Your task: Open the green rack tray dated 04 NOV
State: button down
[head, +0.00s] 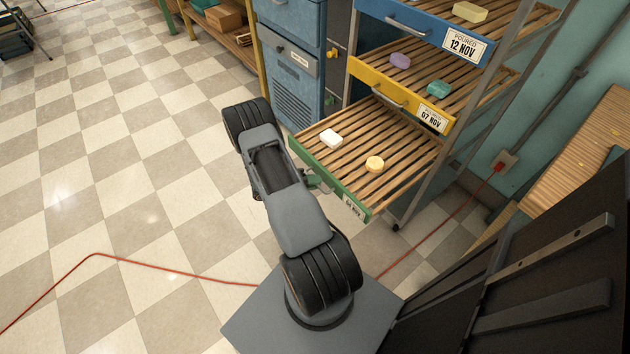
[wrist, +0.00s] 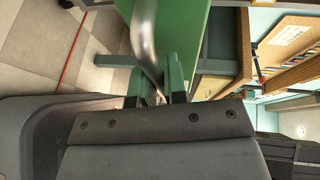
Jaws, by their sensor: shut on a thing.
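The green tray (head: 325,178) is the lowest of the rack trays in the head view. Its front stands out well beyond the rack post, with its wooden slats exposed. A small tilted label (head: 354,206) at its right end seems to read 04 NOV. A white soap (head: 331,138) and an orange soap (head: 375,164) lie on the slats. In the wrist view, the tray's metal handle (wrist: 144,35) runs down between the fingers of my gripper (wrist: 154,92), which is shut on it, close to the green front (wrist: 182,28). In the head view my arm mostly hides the grip.
Above are a yellow tray (head: 376,92) labelled 07 NOV and a blue tray (head: 412,32) labelled 12 NOV. A blue cabinet (head: 291,70) stands left of the rack. A red cable (head: 180,268) crosses the checkered floor. Open floor (head: 110,180) lies to the left.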

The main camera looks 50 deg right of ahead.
jog(key=c, duration=1.2)
grip_release()
jog(key=p+v, duration=0.1)
jog(key=v, duration=1.2)
jog(key=shift+w+a+r, duration=0.1)
jog(key=shift+w+a, duration=0.05)
jog(key=shift+a, duration=0.2)
